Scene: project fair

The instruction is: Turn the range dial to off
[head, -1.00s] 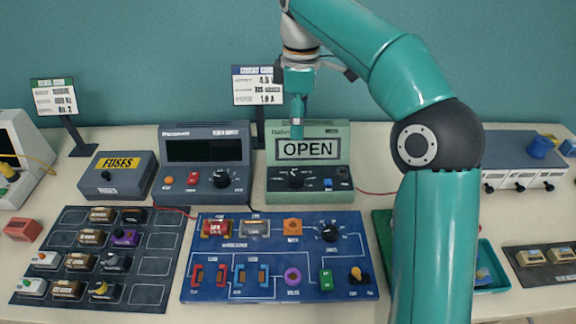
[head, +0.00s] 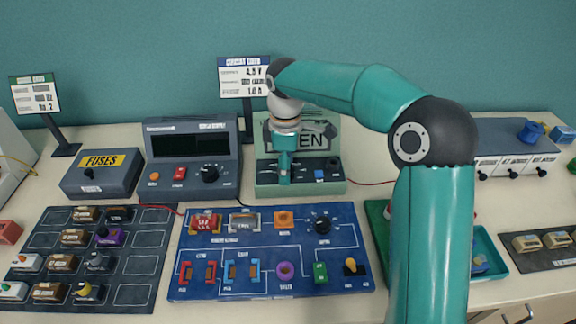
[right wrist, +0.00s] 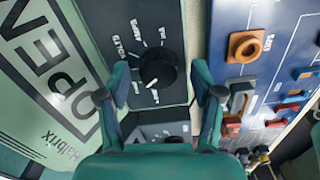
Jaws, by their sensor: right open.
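The green meter (head: 335,187) stands at the back of the table, its screen reading OPEN but partly covered by my wrist. Its range dial (right wrist: 158,70) is a black round knob with a white mark and a ring of white labels too blurred to read surely. In the head view my right gripper (head: 284,172) points down at the meter's lower panel and hides the dial. In the right wrist view my right gripper (right wrist: 162,92) is open, with one finger on each side of the dial; contact cannot be told. My left gripper is not in view.
A grey bench supply (head: 190,155) with its own knob stands left of the meter, and a fuse box (head: 100,174) is further left. A blue circuit board (head: 265,285) lies in front. A green tray (head: 490,260) is at the right, partly behind my arm.

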